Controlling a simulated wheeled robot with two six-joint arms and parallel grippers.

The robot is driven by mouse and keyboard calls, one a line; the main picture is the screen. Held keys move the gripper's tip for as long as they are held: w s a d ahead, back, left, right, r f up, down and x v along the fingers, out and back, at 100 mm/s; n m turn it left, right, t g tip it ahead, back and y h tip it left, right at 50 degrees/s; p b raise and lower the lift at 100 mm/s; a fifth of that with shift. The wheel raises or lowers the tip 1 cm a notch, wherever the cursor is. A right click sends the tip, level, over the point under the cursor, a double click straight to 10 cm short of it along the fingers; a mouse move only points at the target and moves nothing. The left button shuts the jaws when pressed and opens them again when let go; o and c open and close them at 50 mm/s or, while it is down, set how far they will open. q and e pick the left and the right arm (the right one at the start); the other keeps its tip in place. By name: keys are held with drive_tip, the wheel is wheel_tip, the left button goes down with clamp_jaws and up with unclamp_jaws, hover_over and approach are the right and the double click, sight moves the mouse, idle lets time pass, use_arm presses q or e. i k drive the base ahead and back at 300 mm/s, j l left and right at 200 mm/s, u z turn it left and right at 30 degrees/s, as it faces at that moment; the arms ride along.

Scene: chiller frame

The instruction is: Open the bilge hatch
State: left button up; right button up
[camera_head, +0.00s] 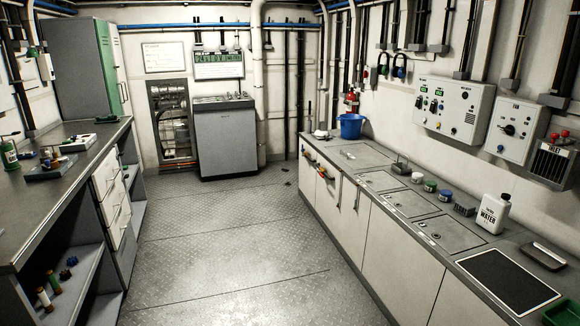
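The floor (225,235) is grey diamond plate crossed by several dark seams. I cannot tell which plate, if any, is the bilge hatch; no raised or open lid shows in the floor. Two small dark marks or fittings lie on the floor near the back right, one (285,169) just beyond the other (288,183); they are too small to make out. Neither of my grippers is in view.
A long counter (385,205) with several flush lids runs along the right, carrying a blue bucket (350,127) and a white water jug (493,214). A dark workbench (60,185) stands left, a grey cabinet (226,142) at the back. The aisle between is clear.

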sight(361, 156)
drive_tip(key=i, duration=2.05)
drive_tip(key=i+j+z, duration=0.1)
drive_tip(key=i+z, duration=0.35)
drive_tip(key=i, duration=0.15)
drive_tip(key=i+j+z, duration=0.35)
drive_tip(key=i+z, duration=0.15)
drive_tip(key=i+j+z, duration=0.45)
drive_tip(key=i+j, duration=0.1)
